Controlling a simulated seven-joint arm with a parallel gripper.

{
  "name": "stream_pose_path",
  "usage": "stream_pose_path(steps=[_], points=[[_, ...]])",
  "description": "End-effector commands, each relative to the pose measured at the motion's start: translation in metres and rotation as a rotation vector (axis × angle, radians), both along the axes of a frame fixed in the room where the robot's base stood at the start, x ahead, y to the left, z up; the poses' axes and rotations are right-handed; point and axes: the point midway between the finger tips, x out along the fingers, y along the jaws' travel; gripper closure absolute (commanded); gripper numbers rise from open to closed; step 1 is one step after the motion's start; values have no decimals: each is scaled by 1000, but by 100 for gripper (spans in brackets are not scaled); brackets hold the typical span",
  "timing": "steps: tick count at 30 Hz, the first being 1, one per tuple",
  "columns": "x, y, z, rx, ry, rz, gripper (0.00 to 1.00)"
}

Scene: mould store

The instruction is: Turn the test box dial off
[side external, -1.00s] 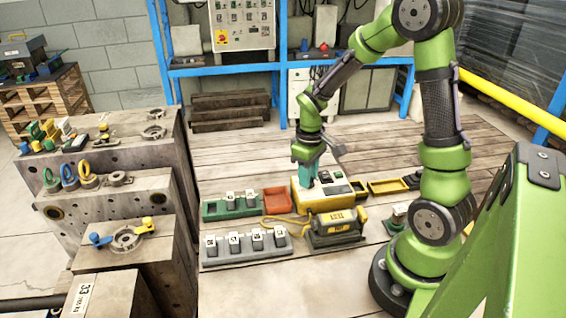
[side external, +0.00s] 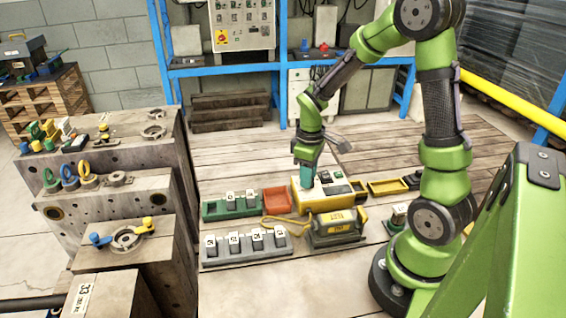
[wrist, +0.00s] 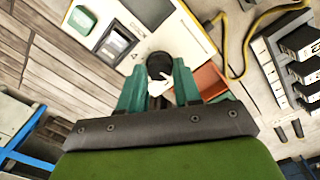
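The yellow test box (side external: 312,203) with a pale top panel stands on the wooden floor, in front of my arm. Its panel (wrist: 187,22) shows in the wrist view with a green button (wrist: 81,19) and a small dark-framed display (wrist: 118,38). The round black dial (wrist: 159,64) is at the panel's lower edge. My gripper (wrist: 160,73) has its teal fingers on either side of the dial, tips close to it. I cannot tell whether they press on it. The dial's setting is not readable. In the side view my gripper (side external: 307,182) points down at the box's left end and hides the dial.
A red-orange tray (side external: 277,201) and a green tray (side external: 220,211) lie left of the box. A grey rack (side external: 222,257) with labelled blocks and a yellow-and-black unit (side external: 338,229) with a yellow cable stand in front.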

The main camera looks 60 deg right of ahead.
Motion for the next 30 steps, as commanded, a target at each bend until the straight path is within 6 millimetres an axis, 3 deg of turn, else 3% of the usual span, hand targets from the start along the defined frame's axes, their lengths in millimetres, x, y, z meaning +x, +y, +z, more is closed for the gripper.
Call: stream_pose_path(steps=[1,4,16,20,30], points=[[0,0,0,-1,-1,0,59],[0,0,0,0,0,0,45],[0,0,9,-1,-1,-1,45],[1,1,32,-2,-6,-1,45],[0,3,115,-2,-7,-2,45]])
